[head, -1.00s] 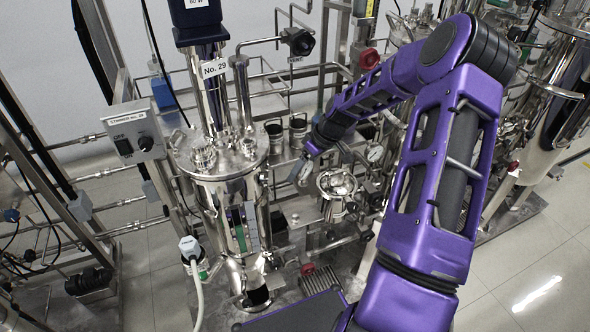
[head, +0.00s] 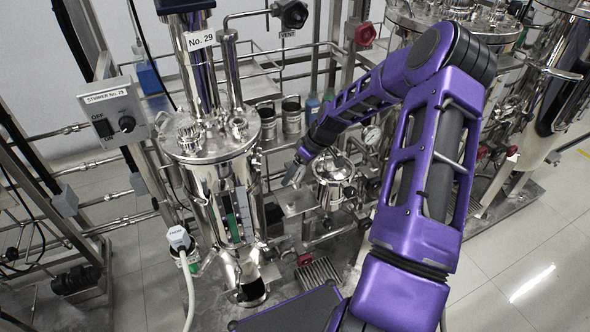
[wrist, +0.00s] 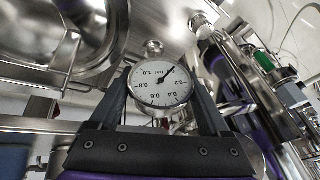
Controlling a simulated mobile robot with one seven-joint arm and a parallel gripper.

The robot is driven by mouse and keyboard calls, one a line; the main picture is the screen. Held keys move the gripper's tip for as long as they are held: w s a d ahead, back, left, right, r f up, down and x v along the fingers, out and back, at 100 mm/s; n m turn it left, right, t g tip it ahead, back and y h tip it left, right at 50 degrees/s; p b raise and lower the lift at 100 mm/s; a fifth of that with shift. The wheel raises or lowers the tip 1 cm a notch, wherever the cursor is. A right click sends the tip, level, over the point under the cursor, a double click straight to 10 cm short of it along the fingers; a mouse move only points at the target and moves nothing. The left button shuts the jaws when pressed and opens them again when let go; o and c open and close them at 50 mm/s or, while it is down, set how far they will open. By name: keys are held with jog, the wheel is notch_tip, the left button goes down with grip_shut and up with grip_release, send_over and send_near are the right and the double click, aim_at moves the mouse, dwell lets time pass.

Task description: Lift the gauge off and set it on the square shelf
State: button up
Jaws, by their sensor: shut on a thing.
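The gauge (wrist: 160,82) is a round white dial in a silver case, with its numbers turned in the wrist view. My gripper (wrist: 160,100) is shut on it, one dark finger on each side. In the head view my gripper (head: 297,174) is between the tall steel vessel and a small lidded pot. The gauge is too small there to make out. Whether it is still joined to a fitting cannot be told. A small flat metal plate (head: 296,203), perhaps the square shelf, lies below my gripper.
The steel vessel (head: 213,145) labelled No. 29 stands left of my gripper. The lidded pot (head: 333,170) stands close on its right. Another dial gauge (head: 372,135) sits on the pipework behind. Pipes and valves crowd the skid; open floor (head: 535,235) is at right.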

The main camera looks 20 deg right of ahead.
aim_at(302, 168)
jog(key=shift+f, duration=0.5)
jog(key=shift+f+b, duration=0.6)
jog(key=shift+f, duration=0.1)
jog(key=o, duration=1.3)
jog(key=shift+r, duration=0.15)
jog(key=p+v, duration=0.4)
jog(key=v, duration=0.3)
jog(key=shift+p, duration=0.4)
